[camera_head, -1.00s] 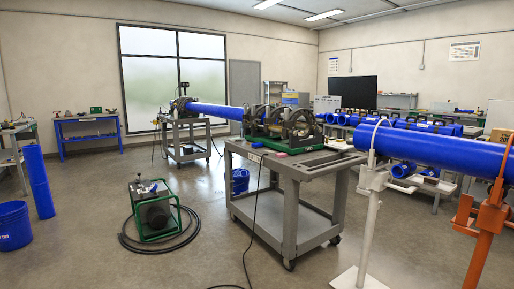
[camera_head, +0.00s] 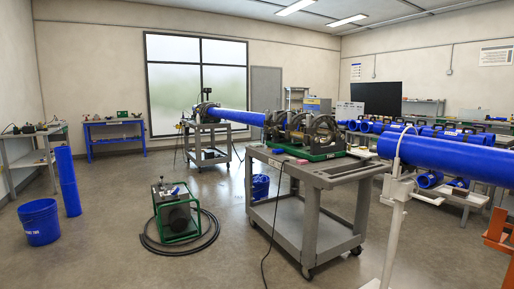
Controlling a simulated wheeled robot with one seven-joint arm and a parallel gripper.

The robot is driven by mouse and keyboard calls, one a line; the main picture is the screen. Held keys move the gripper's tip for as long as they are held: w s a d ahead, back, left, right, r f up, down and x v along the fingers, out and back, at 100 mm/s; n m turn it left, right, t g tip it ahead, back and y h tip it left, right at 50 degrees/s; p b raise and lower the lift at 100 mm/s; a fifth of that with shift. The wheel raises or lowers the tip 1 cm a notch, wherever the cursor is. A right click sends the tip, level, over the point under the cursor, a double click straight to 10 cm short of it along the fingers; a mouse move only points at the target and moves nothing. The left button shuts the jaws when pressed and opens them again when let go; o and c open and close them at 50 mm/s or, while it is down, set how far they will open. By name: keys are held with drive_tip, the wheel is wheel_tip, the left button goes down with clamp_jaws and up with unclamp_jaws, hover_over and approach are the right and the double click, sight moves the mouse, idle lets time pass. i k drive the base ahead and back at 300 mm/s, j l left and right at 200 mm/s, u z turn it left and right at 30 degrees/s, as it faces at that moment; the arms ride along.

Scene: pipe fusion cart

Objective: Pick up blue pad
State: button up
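I cannot make out a blue pad for certain in this view. A small blue shape (camera_head: 175,191) shows on top of the green-framed machine on the floor, but it is too small to identify. The grey cart (camera_head: 300,178) stands right of centre with the fusion machine (camera_head: 305,130) on its top. My gripper is not in view.
A green-framed machine (camera_head: 178,218) with a coiled black hose stands on the floor. A blue bucket (camera_head: 40,222) and upright pipe (camera_head: 68,182) are at left. A white pipe stand (camera_head: 394,232) is at right. Open floor lies in front.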

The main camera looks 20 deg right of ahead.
sight(279, 151)
drive_tip(key=i+j+u, duration=0.35)
drive_tip(key=i+u, duration=0.4)
drive_tip(key=i+j+u, duration=0.15)
drive_tip(key=i, duration=1.1)
drive_tip(key=i+l+z, duration=0.15)
drive_tip(key=i+z, duration=0.2)
drive_tip(key=i, duration=0.6)
drive_tip(key=i+j+z, duration=0.1)
drive_tip(key=i+z, duration=0.3)
drive_tip(key=i, duration=0.55)
drive_tip(key=i+z, duration=0.2)
drive_tip(key=i, duration=0.6)
drive_tip(key=i+j+z, duration=0.2)
drive_tip(key=i, duration=0.6)
drive_tip(key=i+l+z, duration=0.5)
drive_tip(key=i+z, duration=0.25)
drive_tip(key=i+l, duration=0.1)
drive_tip(key=l, duration=0.25)
drive_tip(key=i+l+z, duration=0.1)
drive_tip(key=l, duration=0.25)
drive_tip(key=i+l, duration=0.15)
drive_tip(key=l, duration=0.15)
drive_tip(key=z, duration=0.05)
